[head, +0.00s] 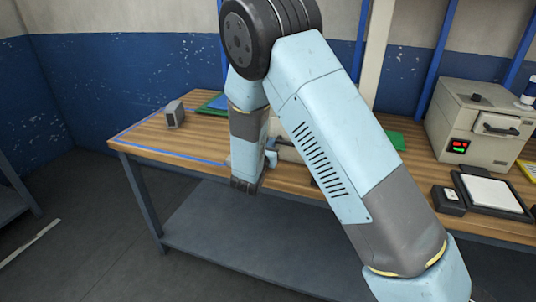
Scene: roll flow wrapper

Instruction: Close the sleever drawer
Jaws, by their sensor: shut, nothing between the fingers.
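My gripper (245,185) points down at the front edge of the wooden bench, left of the picture's middle, and is shut with nothing in it. A low beige machine part (288,152) shows just right of my gripper, mostly hidden behind my arm. It may be the sleever with its drawer, but I cannot tell whether a drawer there is open or whether my gripper touches it. A beige box machine (480,125) with a dark front handle and a red and green display stands at the right; its front looks shut.
The wooden bench (150,140) has a small grey block (174,114) at its left and green sheets behind. A framed white pad (490,193) and a small switch box (449,199) lie at the right.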

